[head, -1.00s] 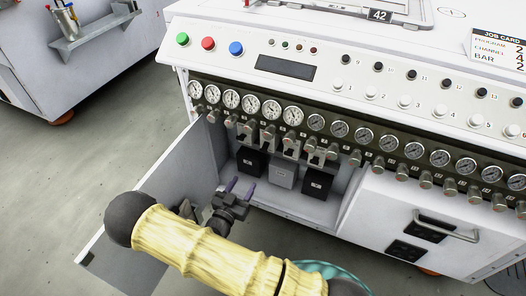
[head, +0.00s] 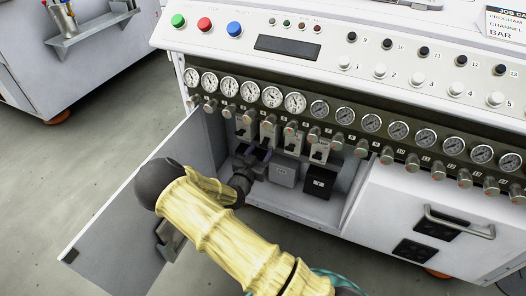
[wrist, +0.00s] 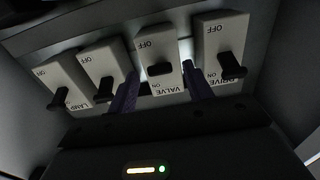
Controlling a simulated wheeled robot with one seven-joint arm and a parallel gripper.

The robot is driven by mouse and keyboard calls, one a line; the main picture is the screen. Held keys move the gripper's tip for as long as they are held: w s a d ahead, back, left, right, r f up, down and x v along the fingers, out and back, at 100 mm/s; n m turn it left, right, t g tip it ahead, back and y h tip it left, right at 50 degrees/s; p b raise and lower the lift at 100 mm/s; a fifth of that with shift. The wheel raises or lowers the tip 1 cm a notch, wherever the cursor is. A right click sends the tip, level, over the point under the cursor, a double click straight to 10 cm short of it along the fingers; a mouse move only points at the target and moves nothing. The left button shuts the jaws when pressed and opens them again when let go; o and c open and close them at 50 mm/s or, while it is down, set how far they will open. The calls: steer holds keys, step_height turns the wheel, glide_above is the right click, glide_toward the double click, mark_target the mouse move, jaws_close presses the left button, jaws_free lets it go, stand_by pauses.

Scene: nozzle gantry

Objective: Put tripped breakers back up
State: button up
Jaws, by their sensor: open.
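Several white breakers with black levers line the open cabinet. The wrist view shows their lettering upside down. VALVE (wrist: 160,45) is between DRIVE (wrist: 222,35) and an unread breaker (wrist: 105,65); LAMP (wrist: 62,80) is at far left. The VALVE lever (wrist: 159,70) sits nearer the middle of its housing than the other levers, which sit closer to their ON ends. My gripper (wrist: 160,73) is open, its purple fingers either side of VALVE; contact with the lever cannot be told. In the head view, my gripper (head: 257,153) is inside the cabinet, below the breakers.
The open door (head: 125,210) stands left of my gripper. A grey box (head: 284,172) and a black box (head: 320,182) sit under the breakers. Gauges and knobs run above the opening. A drawer handle (head: 460,225) juts out at right.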

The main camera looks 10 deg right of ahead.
mark_target(265, 143)
steer(key=shift+b+x, duration=0.4)
steer(key=shift+x, duration=1.05)
steer(key=c, duration=1)
